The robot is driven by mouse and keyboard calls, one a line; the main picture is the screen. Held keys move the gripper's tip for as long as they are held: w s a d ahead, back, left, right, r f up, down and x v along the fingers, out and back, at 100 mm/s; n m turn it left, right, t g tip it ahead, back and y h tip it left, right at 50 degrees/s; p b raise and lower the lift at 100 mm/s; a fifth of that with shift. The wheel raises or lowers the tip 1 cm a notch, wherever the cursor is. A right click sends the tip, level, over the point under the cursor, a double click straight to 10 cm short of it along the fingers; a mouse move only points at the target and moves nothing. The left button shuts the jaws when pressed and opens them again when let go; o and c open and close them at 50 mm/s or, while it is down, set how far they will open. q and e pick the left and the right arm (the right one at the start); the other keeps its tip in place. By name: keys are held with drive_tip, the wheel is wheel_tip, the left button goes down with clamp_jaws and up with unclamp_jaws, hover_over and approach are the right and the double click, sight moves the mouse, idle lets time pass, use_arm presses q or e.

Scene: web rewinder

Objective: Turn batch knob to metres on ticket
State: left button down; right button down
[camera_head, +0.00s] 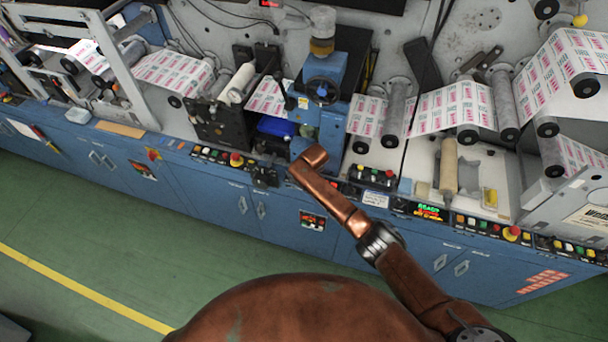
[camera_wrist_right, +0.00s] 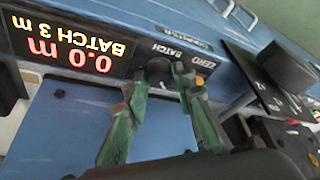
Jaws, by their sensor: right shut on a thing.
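The batch knob (camera_wrist_right: 160,71) is a small dark round knob under the BATCH label, beside the counter display (camera_wrist_right: 75,45). The display appears upside down in the right wrist view and reads 0.0 m and BATCH 3 m. My right gripper (camera_wrist_right: 161,76) has green fingers, one on each side of the knob, and is shut on it. In the head view my right arm reaches over the front of the machine; I cannot make out its gripper or the knob there. A white card (camera_head: 375,199) sits on the machine front, its text too small to read. My left gripper is not in view.
An orange button (camera_wrist_right: 199,80) under the ZERO label is close beside one finger. A black switch box (camera_wrist_right: 282,75) stands to the right.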

idle(0.3)
drive_tip(key=c, duration=1.6)
unclamp_jaws()
drive_tip(key=v, duration=1.2)
